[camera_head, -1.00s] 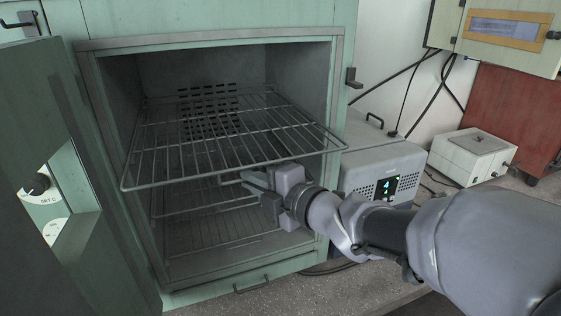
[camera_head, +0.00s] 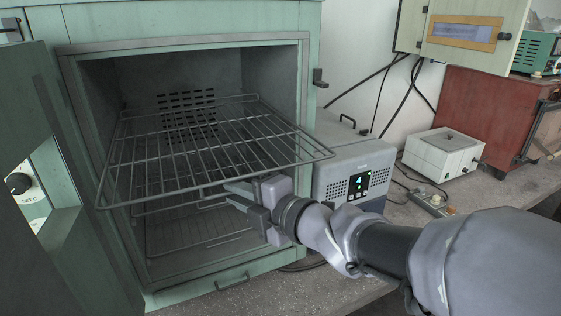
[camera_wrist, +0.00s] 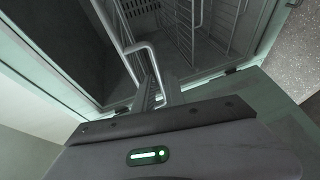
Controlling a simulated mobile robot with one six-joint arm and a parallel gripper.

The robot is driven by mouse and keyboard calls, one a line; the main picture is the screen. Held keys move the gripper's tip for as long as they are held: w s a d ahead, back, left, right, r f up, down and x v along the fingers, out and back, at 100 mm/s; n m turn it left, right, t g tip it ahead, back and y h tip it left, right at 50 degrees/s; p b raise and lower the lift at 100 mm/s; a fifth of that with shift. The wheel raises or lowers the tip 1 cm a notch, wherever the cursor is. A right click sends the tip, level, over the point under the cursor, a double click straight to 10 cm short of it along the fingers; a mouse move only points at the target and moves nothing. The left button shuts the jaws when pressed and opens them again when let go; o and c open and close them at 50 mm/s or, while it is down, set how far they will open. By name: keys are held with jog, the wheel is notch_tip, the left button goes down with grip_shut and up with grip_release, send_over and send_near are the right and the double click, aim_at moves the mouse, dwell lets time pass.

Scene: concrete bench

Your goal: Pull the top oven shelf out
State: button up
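The top oven shelf (camera_head: 215,145) is a wire rack that stands partly out of the open oven (camera_head: 183,44), with its front bar ahead of the opening. My gripper (camera_head: 238,194) is at the right half of the shelf's front, just under the front bar. In the wrist view my gripper's fingers (camera_wrist: 158,92) are close together at a bent wire (camera_wrist: 140,46) of the shelf. They look shut on it; the exact contact is partly hidden.
The oven door (camera_head: 45,130) stands open at left. A lower rack (camera_head: 195,228) is inside the oven. A grey box with a lit display (camera_head: 358,183) stands right of the oven, near my arm. A white box (camera_head: 440,153) and a red cabinet (camera_head: 487,115) are farther right.

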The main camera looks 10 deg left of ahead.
jog(key=p+v, duration=0.4)
jog(key=v, duration=1.3)
jog(key=shift+s+d, duration=0.2)
jog(key=shift+f, duration=0.1)
